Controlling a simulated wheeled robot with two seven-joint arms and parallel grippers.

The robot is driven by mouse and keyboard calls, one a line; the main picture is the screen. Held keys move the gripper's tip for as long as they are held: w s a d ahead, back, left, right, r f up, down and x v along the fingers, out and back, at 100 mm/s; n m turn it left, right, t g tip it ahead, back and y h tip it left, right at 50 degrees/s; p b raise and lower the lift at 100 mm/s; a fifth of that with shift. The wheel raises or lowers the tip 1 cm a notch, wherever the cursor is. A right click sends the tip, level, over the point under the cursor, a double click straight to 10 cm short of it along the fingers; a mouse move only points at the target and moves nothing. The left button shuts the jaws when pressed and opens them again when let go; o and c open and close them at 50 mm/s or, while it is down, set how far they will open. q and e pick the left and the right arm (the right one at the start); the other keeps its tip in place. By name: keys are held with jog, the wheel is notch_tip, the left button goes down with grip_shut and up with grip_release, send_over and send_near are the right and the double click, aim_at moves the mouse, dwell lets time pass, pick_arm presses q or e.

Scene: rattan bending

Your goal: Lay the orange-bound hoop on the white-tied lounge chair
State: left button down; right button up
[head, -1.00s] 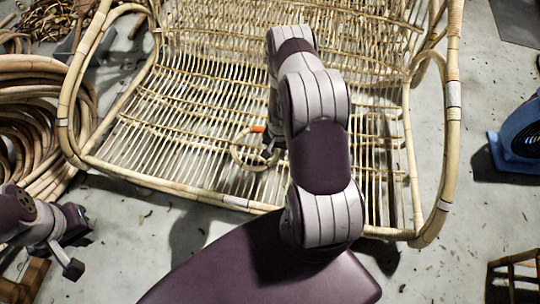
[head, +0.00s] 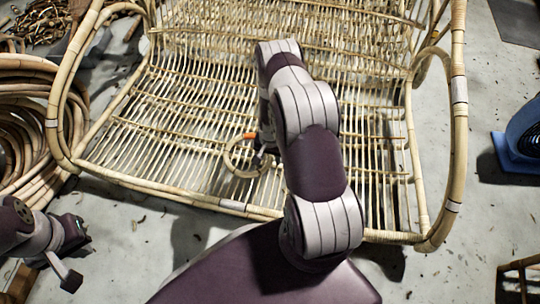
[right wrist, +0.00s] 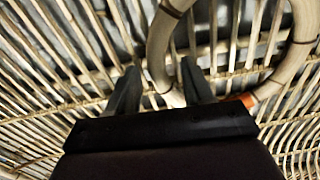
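The lounge chair (head: 205,196) is pale rattan with white ties on its frame and fills the middle of the head view. The hoop (head: 231,163), a small tan ring with an orange binding, shows over the slatted seat; I cannot tell whether it touches the slats. In the right wrist view the hoop (right wrist: 158,50) passes between the spread fingers of my right gripper (right wrist: 160,82), with a gap on its left side. In the head view my right arm partly hides this gripper (head: 264,155). My left gripper (head: 74,262) is at the lower left, away from the chair; its opening is unclear.
Coiled rattan (head: 30,160) lies on the floor left of the chair. A blue machine (head: 520,140) stands at the right, and a wooden stool (head: 520,268) is at the lower right. Bare concrete shows between the chair's right side and the blue machine.

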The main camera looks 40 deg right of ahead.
jog(key=w+a+r+n+p, duration=0.1)
jog(key=a+r+n+p, duration=0.2)
jog(key=r, duration=1.1)
jog(key=a+r+n+p, duration=0.2)
jog(key=a+r+p, duration=0.25)
jog(key=r, duration=0.95)
jog(key=s+a+r+n+t, duration=0.1)
jog(key=s+a+r+n, duration=0.6)
jog(key=s+r, duration=0.5)
notch_tip(320, 180, up, 45)
jog(key=w+m+p, duration=0.1)
jog(key=p, duration=4.4)
jog(key=shift+a+r, duration=0.15)
jog(key=shift+a, duration=0.25)
jog(key=shift+w, duration=0.1)
